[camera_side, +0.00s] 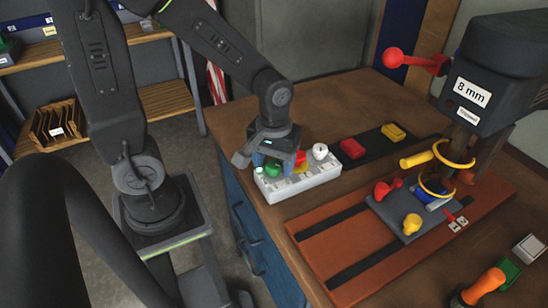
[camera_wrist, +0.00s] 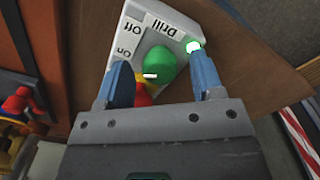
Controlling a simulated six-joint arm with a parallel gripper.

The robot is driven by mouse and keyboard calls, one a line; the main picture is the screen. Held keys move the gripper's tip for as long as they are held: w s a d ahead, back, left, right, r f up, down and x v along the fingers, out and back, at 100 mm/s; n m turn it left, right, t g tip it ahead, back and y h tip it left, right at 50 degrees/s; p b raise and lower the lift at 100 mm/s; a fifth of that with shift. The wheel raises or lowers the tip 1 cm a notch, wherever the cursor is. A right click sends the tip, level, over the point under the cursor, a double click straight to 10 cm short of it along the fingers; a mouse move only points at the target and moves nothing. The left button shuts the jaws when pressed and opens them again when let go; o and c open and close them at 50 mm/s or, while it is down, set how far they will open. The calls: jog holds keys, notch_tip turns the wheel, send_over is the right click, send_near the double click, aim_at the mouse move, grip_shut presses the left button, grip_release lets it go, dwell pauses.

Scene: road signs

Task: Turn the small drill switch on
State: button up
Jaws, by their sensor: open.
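A white control box (camera_side: 315,180) sits at the table's near left edge. It carries a green knob (camera_side: 272,169), a red button (camera_side: 300,157), a yellow part and a white knob (camera_side: 320,151). In the wrist view the box (camera_wrist: 152,45) has labels reading Drill, On and Off beside the green knob (camera_wrist: 160,68), which has a small white mark. A small lamp (camera_wrist: 193,46) at the box's corner glows pale green. My gripper (camera_side: 272,159) is open just above this end. Its blue fingers (camera_wrist: 163,80) lie either side of the green knob; contact cannot be told.
A drill press (camera_side: 500,75) labelled 8 mm stands at the right, with a red-knobbed handle (camera_side: 393,58). A grey vise plate (camera_side: 385,212) with red and yellow knobs lies below it. A black strip with red and yellow blocks (camera_side: 352,148) lies behind the box. An orange-handled tool (camera_side: 484,286) is front right.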

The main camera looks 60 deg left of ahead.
aim_at(274, 164)
notch_tip(274, 164, up, 14)
dwell(0.5)
